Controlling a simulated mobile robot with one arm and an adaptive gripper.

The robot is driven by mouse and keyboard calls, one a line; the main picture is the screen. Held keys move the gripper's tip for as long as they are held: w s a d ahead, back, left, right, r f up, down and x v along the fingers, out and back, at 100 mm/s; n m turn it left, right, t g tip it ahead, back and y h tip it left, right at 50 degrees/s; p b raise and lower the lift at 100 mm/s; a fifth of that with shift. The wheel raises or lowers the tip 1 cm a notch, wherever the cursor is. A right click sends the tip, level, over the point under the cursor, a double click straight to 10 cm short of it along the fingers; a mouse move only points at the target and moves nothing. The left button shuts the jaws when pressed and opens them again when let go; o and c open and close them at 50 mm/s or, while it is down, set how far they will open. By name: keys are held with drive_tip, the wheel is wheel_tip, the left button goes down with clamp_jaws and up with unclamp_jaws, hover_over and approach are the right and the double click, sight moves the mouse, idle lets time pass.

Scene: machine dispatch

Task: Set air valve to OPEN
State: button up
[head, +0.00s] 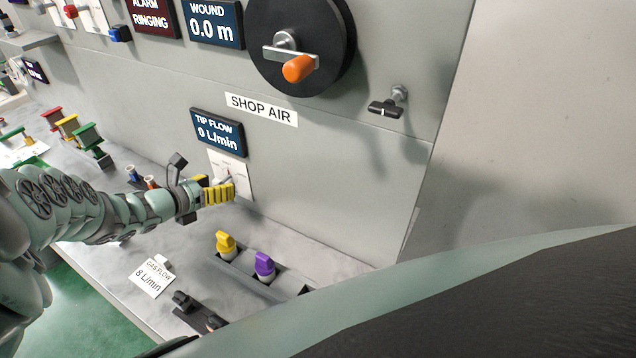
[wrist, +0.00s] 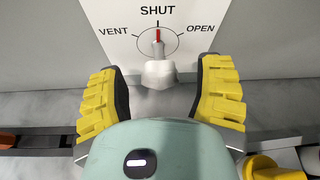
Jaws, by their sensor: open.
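The air valve is a whitish lever knob (wrist: 160,72) on a white wall plate marked VENT, SHUT and OPEN (wrist: 200,30). Its red pointer (wrist: 158,36) points up at SHUT. OPEN is at the right of the dial, VENT at the left. My gripper (wrist: 164,100) is open, its yellow-padded fingers on either side below the knob, with clear gaps to it. In the head view my gripper (head: 219,193) is in front of the plate (head: 240,175) and hides part of it. The display above the plate (head: 217,131) reads TIP FLOW 0 L/min.
A SHOP AIR label (head: 262,109) and a black crank wheel with an orange handle (head: 299,68) are higher on the wall. A black tap (head: 386,108) is at right. Yellow (head: 226,242) and purple (head: 264,264) knobbed items stand in a rack on the bench below.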

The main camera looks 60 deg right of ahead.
drive_tip(key=shift+d+f, duration=0.15)
drive_tip(key=shift+d, duration=0.35)
clamp_jaws()
idle(0.4)
